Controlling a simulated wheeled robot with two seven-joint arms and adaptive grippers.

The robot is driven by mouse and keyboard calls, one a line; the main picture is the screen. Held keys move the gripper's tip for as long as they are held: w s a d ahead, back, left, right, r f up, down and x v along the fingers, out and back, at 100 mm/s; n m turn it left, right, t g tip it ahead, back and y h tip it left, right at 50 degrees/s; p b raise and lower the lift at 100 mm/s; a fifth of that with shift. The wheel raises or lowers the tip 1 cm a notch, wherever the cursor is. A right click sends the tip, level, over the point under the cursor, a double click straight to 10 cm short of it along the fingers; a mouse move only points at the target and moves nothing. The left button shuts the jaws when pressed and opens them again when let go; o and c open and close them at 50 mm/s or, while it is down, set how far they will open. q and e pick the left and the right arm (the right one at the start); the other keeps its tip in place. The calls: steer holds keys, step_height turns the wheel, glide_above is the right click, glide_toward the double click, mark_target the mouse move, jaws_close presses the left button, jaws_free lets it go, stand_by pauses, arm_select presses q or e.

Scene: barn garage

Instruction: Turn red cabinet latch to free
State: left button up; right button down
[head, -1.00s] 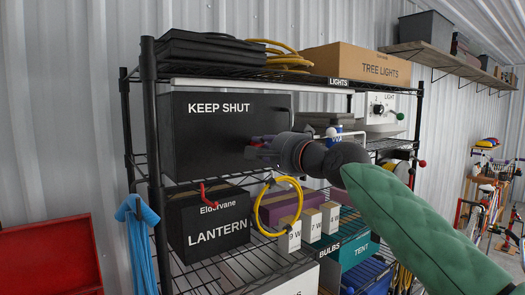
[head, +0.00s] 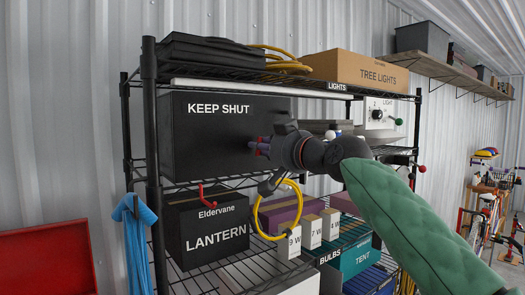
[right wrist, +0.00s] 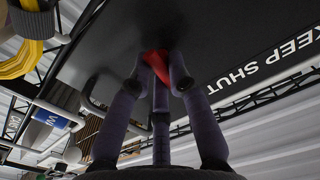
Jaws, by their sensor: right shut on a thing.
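The black cabinet (head: 205,145) marked KEEP SHUT stands on the wire shelf in the head view. Its red latch (right wrist: 158,66) shows in the right wrist view between my right gripper's fingers; in the head view my gripper hides most of it. My right gripper (head: 258,147) reaches in from the right against the right part of the cabinet front. It also shows in the right wrist view (right wrist: 160,75), its fingers closed around the red latch, which points down toward the palm and looks slanted. My left gripper is not in view.
Below is a black LANTERN box (head: 208,228) with a red hook. A yellow cable loop (head: 259,215) hangs just under my right gripper. White bulb boxes (head: 311,232) and a teal box (head: 345,268) stand lower right. A blue cloth (head: 137,240) hangs at left.

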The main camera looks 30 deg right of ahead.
steer(key=n, duration=0.3)
steer(key=shift+w+f, duration=0.2)
steer(key=shift+f, duration=0.05)
steer(key=shift+r+n+b, duration=0.1)
steer(key=shift+n+b, duration=0.2)
steer(key=shift+n, duration=0.3)
steer(key=shift+d+r, duration=0.1)
steer(key=c, duration=1.1)
jaws_free()
steer(key=shift+a, duration=0.2)
steer(key=shift+s+d, duration=0.1)
steer(key=shift+s, duration=0.1)
steer(key=s, duration=1.1)
steer(key=shift+s+d, duration=0.3)
steer(key=shift+d, duration=0.1)
